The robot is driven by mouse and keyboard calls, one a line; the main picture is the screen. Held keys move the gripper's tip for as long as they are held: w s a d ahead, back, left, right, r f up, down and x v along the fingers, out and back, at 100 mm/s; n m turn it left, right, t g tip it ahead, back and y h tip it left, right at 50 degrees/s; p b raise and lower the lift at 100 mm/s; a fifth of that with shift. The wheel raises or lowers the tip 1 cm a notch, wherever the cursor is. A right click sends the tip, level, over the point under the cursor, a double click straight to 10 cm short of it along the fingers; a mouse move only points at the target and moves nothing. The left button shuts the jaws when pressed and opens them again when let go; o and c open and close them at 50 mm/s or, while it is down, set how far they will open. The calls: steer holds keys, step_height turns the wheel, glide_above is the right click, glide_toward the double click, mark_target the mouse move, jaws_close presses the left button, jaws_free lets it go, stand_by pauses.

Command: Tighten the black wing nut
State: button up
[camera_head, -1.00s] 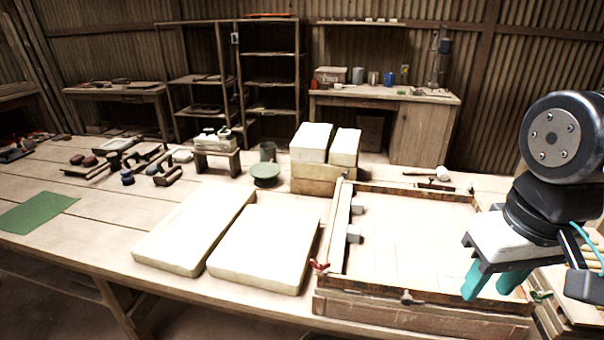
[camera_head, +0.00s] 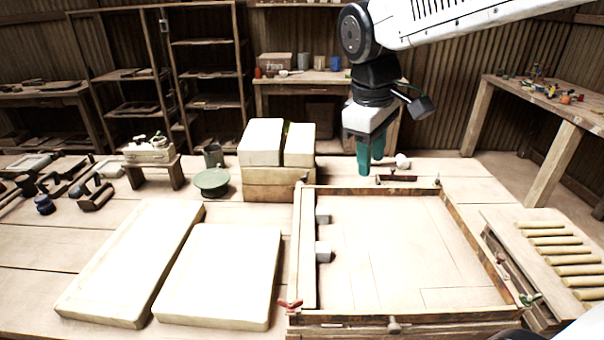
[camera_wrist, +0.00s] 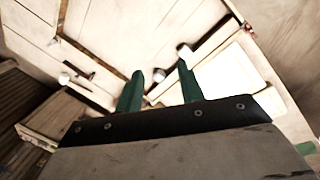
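The wooden press frame (camera_head: 305,240) lies on the table, with two light blocks along its inner left side. A red wing nut (camera_head: 290,305) is at its front left corner and a green wing nut (camera_head: 530,299) at its front right. I cannot clearly make out a black wing nut; small fittings at the far corners are too small to tell. My gripper (camera_head: 371,165) points down above the far edge of the frame, empty. Its two green fingers stand apart in the wrist view (camera_wrist: 160,68), with part of the frame beyond them.
A white mallet head (camera_head: 402,160) and a dark reddish tool (camera_head: 396,178) lie behind the frame. Stacked pale blocks (camera_head: 261,142) stand at its far left corner. Two large pale slabs (camera_head: 218,275) lie left of it. A rack of rollers (camera_head: 560,250) is on the right.

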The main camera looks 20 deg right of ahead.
steer(key=w+a+f+n, duration=0.1)
steer(key=w+f+n, duration=0.15)
steer(key=w, duration=0.75)
steer(key=n+h, duration=0.3)
steer(key=n, duration=0.7)
glide_toward(304, 178)
steer(key=x, duration=0.8)
steer(key=shift+s, duration=0.1)
steer(key=shift+r, duration=0.1)
steer(key=shift+c, duration=0.4)
